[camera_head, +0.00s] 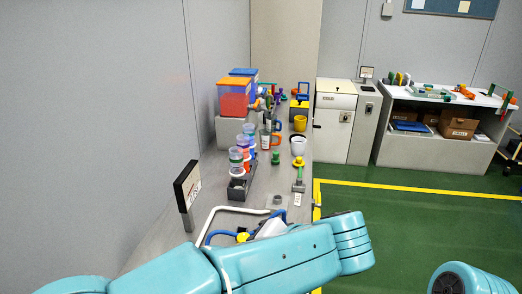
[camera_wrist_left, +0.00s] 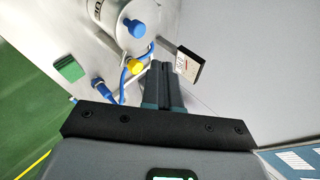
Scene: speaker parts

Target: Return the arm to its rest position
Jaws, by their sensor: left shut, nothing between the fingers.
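My left arm (camera_head: 270,258) is teal and stretches across the bottom of the head view, over the near end of the bench. Its gripper cannot be made out there. In the left wrist view my left gripper (camera_wrist_left: 164,72) has its two dark fingers together, with nothing between them. The fingers point toward the bench beside a blue tube and a small black-edged sign (camera_wrist_left: 187,66). A teal part of my body (camera_head: 465,280) shows at the bottom right of the head view. My right gripper is not in view.
A metal cylinder (camera_wrist_left: 112,14) with blue and yellow knobs lies close to the fingers. The long bench (camera_head: 285,180) holds cups, bottles and red and blue bins (camera_head: 234,104) along the wall. A white cabinet (camera_head: 333,122) and shelf stand behind. Green floor right of the bench is clear.

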